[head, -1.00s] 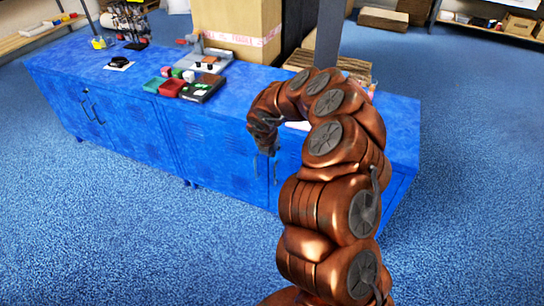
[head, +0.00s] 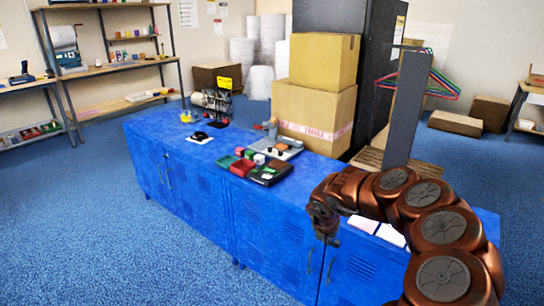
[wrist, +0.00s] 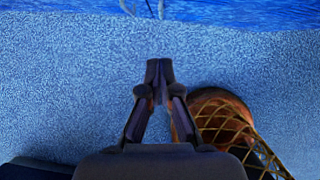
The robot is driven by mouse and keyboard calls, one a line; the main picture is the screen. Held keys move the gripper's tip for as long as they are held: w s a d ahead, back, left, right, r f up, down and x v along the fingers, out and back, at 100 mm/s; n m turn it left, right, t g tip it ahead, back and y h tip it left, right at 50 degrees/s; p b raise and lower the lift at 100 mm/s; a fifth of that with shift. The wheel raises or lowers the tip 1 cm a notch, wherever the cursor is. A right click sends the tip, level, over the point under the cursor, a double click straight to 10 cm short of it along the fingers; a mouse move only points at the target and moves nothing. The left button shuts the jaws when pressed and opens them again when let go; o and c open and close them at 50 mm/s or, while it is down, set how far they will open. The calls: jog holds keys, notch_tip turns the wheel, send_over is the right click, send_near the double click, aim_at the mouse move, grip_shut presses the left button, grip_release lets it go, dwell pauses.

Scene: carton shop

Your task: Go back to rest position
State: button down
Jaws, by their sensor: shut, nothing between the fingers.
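My gripper (head: 325,236) hangs at the end of my copper arm, in front of the right part of the blue cabinet bench in the head view. In the wrist view my gripper (wrist: 160,68) points over the blue carpet, its two fingers together at the tips with nothing between them. The front of the blue cabinet bench (head: 205,205) runs behind it, and a strip of blue (wrist: 230,12) with a handle shows along the top of the wrist view.
A grey post (head: 406,110) rises behind my arm. A basket-like mesh object (wrist: 225,125) shows at right in the wrist view. Carpet at left is clear.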

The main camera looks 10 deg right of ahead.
jog(key=w+a+r+n+t+y+p, duration=0.1)
jog(key=w+a+r+n+t, duration=0.25)
jog(key=r, duration=0.45)
jog(key=w+a+r+n+t+y, duration=0.1)
jog(key=w+a+r+n+t, duration=0.2)
jog(key=r, duration=0.5)
jog(key=w+a+r+n+t+y+p, duration=0.1)
jog(key=w+a+r+n+t+y, duration=0.2)
jog(key=r, duration=0.5)
jog(key=s+a+r+n+g+y+p, duration=0.15)
jog(key=s+a+r+n+y, duration=0.45)
jog(key=s+a+r+n, duration=0.9)
jog(key=s+a+f+n+g+h+p, duration=0.1)
jog(key=s+f+n+g, duration=0.35)
jog(key=s+n, duration=0.3)
jog(key=s+f+n+g, duration=0.3)
jog(key=s+f+n, duration=0.3)
jog(key=s, duration=0.3)
jog(key=s+d+f+n+g+h, duration=0.2)
jog(key=s+d+f+g+h, duration=0.1)
jog(key=s+d, duration=0.6)
jog(key=s+d+f+n+g+h+p, duration=0.1)
jog(key=s+d+f+n+g+h, duration=0.2)
jog(key=s+d, duration=0.6)
jog(key=s+f+h, duration=0.1)
jog(key=s+f, duration=0.1)
jog(key=s, duration=0.2)
jog(key=shift+s, duration=0.2)
